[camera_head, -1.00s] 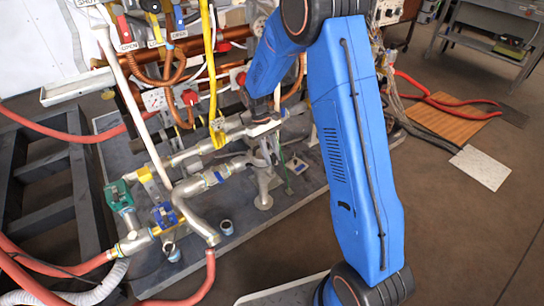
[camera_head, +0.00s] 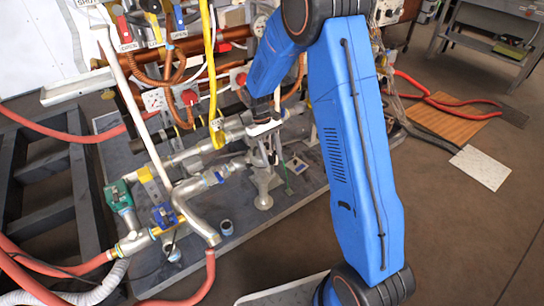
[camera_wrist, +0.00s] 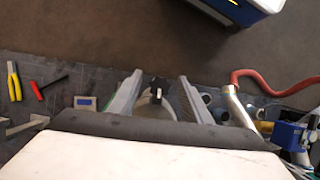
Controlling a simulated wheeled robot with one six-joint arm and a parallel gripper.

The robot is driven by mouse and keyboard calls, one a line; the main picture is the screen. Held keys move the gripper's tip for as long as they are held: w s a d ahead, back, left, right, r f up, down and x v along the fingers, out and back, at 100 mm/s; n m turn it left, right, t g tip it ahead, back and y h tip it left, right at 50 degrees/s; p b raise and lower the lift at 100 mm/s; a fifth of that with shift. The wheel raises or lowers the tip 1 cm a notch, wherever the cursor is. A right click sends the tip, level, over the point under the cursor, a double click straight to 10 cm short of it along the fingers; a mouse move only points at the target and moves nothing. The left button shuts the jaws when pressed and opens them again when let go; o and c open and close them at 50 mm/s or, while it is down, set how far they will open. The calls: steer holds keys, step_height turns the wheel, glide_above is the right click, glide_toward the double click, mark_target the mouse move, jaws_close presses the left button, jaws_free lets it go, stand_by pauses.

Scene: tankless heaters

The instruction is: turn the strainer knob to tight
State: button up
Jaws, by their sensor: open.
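In the wrist view, a small black knob (camera_wrist: 157,88), which appears to be the strainer knob, stands on a rounded grey fitting. It sits between the two grey fingers of my gripper (camera_wrist: 158,95). The fingers are open, with a visible gap on each side of the knob. In the head view, my gripper (camera_head: 266,150) points down beside the grey pipes at the middle of the rig. The knob cannot be made out there, and its mark or setting is not readable in either view.
Grey pipes (camera_head: 205,180) and a blue-handled valve (camera_head: 165,215) are left of my gripper. A yellow hose (camera_head: 210,75) hangs close by. In the wrist view, yellow-handled pliers (camera_wrist: 14,82) lie on the dark base at left.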

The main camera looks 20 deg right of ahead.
steer(key=v, duration=1.2)
steer(key=shift+a, duration=0.1)
